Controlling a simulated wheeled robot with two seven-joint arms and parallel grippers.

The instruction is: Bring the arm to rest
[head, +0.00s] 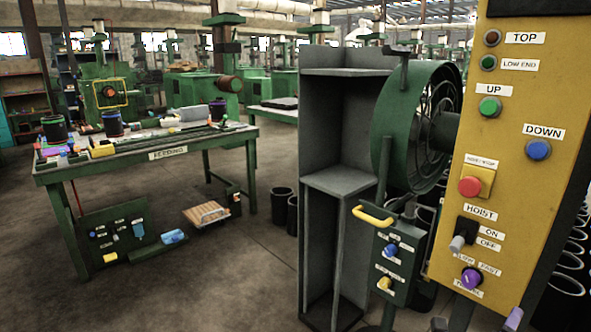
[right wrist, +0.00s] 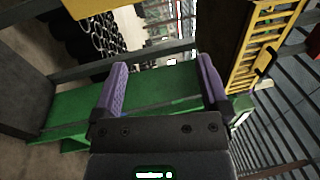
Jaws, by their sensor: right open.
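My right gripper (right wrist: 163,80) shows in the right wrist view with its two purple fingers wide apart and nothing between them. Behind the fingers is a green beam or surface (right wrist: 150,95). In the head view, purple fingertips of the same gripper (head: 477,320) just show at the bottom right edge, in front of the lower part of the yellow control panel (head: 505,130). Most of the right arm is hidden below the frame. My left gripper is in neither view.
The yellow panel with buttons and switches stands close on the right. Beside it are a small green control box (head: 398,262), a green round fan-like housing (head: 398,125) and a grey shelf cabinet (head: 315,190). A green workbench (head: 110,165) stands left. Open floor (head: 240,285) lies between.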

